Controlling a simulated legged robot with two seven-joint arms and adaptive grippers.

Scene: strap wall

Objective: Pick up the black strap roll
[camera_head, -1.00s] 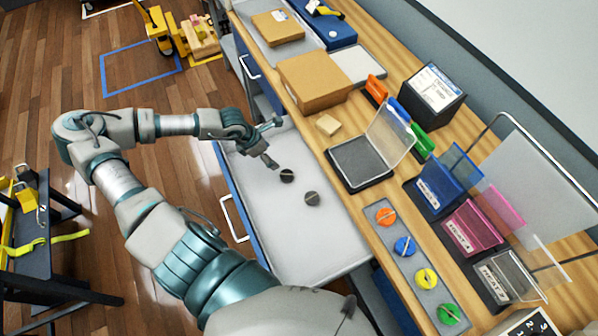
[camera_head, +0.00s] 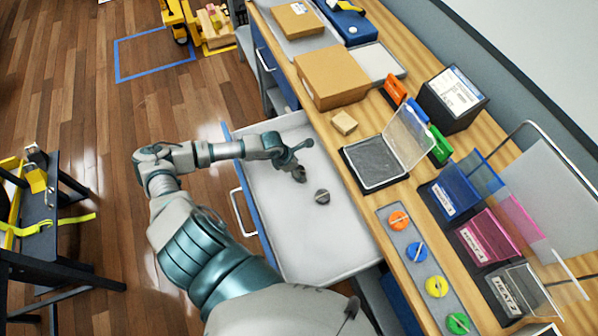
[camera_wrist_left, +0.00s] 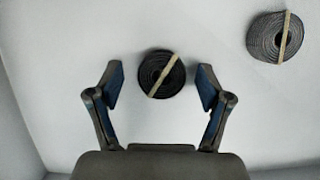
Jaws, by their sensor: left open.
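Two black strap rolls, each with a tan band, lie in the open white drawer (camera_head: 290,240). One black strap roll (camera_wrist_left: 161,73) sits between and just beyond the open fingers of my left gripper (camera_wrist_left: 160,90) in the left wrist view; in the head view this roll (camera_head: 300,179) is partly hidden by the gripper (camera_head: 300,160). The gripper is over the drawer and empty. The other black strap roll (camera_head: 322,196) lies apart, to the right, and shows at the upper right of the left wrist view (camera_wrist_left: 274,37). My right gripper is not in view.
The wooden bench beside the drawer holds a cardboard box (camera_head: 331,78), a clear-lidded black case (camera_head: 376,162), a small tan block (camera_head: 344,122) and a grey strip with coloured rolls (camera_head: 417,255). The near part of the drawer is clear.

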